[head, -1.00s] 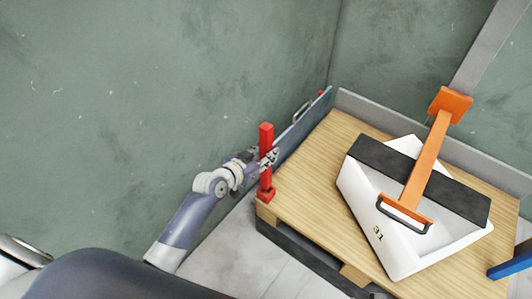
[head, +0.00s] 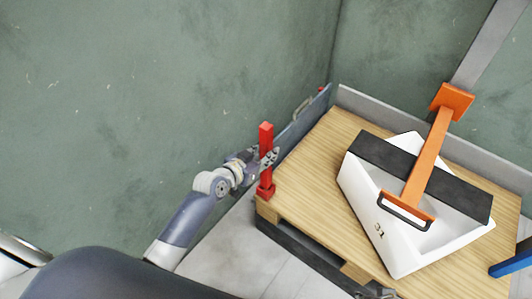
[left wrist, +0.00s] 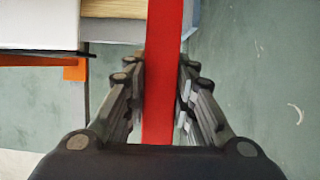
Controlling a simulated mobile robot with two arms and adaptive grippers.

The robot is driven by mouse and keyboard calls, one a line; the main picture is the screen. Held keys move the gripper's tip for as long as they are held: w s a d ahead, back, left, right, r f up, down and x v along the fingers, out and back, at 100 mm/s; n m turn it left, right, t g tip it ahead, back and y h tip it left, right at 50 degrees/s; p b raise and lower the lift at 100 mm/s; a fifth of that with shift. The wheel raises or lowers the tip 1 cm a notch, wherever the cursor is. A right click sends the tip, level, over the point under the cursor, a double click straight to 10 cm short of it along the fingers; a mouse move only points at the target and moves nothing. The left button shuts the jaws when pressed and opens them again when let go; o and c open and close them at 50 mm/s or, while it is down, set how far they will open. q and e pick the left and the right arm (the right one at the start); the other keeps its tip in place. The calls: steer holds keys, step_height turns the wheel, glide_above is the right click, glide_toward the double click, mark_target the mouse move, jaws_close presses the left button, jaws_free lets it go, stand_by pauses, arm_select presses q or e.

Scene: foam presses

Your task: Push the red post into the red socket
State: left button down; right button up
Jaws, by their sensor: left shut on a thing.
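The red post (head: 266,135) stands upright at the left corner of the wooden board. My left gripper (head: 268,157) is shut on it around mid-height, coming from the left. The red socket (head: 265,193) is at the board's corner, directly under the post. The post's lower end meets the socket, but I cannot tell how deep it sits. In the left wrist view the post (left wrist: 164,60) runs upright between the two fingers (left wrist: 160,85). A small grey part at the head view's bottom edge looks like my right gripper (head: 376,291), mostly cut off.
The wooden board (head: 300,170) carries a white block (head: 405,258) with a black band under an orange clamp (head: 427,160). A grey-blue panel (head: 305,120) with a handle stands behind the post. A blue bar (head: 512,262) is at the right edge. Green walls close in behind.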

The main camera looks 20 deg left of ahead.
steer(key=shift+f, duration=0.2)
steer(key=shift+s+f, duration=0.1)
steer(key=shift+f, duration=0.55)
steer(key=shift+a+r, duration=0.1)
steer(key=shift+r, duration=0.1)
steer(key=shift+w, duration=0.2)
steer(key=shift+s+f+p, duration=0.2)
steer(key=shift+f+p, duration=0.15)
steer(key=shift+f, duration=0.5)
